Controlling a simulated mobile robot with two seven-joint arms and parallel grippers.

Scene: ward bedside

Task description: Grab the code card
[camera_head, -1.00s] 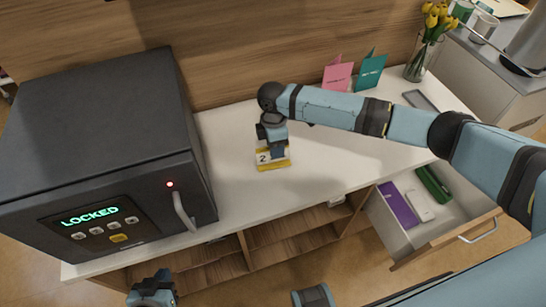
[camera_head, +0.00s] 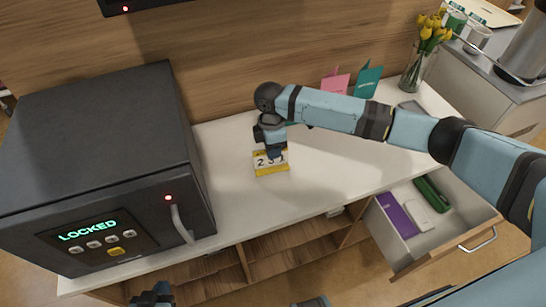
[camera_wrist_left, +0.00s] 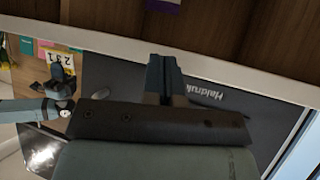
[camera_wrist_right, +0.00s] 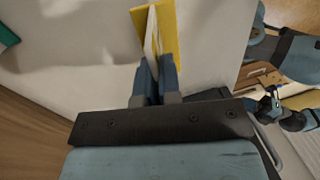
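The code card (camera_head: 271,164) is a small white card with a yellow border, showing digits that read 2 3 1. It is at the middle of the white counter. My right gripper (camera_head: 275,152) points down at its top edge. In the right wrist view the fingers (camera_wrist_right: 155,82) are closed on the card (camera_wrist_right: 168,30), with its edge between them. The card also shows in the left wrist view (camera_wrist_left: 66,64). My left gripper (camera_head: 152,297) is low at the bottom edge of the head view; its fingers (camera_wrist_left: 165,75) are together and empty.
A dark safe (camera_head: 100,130) reading LOCKED stands left on the counter (camera_head: 330,165). An open drawer (camera_head: 445,225) at the lower right holds a purple item (camera_head: 396,214), a white one and a green one. Pink and teal cards and a tulip vase (camera_head: 412,72) stand behind.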

